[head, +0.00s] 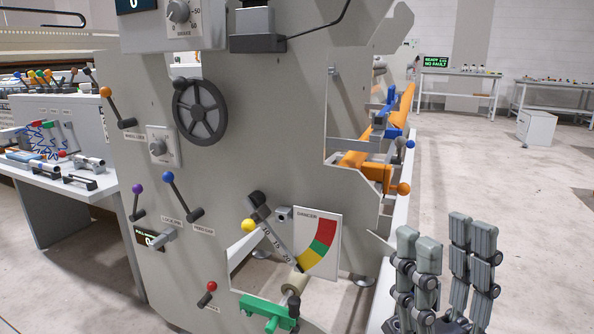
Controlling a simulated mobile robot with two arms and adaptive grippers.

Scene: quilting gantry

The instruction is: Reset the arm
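A grey panel (225,110) of the machine fills the middle of the head view. A pivoted arm with scale marks (275,240) slants down to the right from a dark block (257,201). A yellow ball (248,225) is beside its upper part. Its lower end lies by the yellow end of a red, green and yellow gauge plate (318,222), whose small heading looks like "DANCER". My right gripper (444,250) stands at the bottom right, fingers up, apart and empty, clear of the panel. My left gripper is not in view.
The panel carries a black handwheel (201,112) and levers with orange (106,91), purple (138,188), blue (168,176) and red (212,286) knobs. A green bracket (267,311) sits below the gauge. Open floor (510,180) lies to the right, with tables behind.

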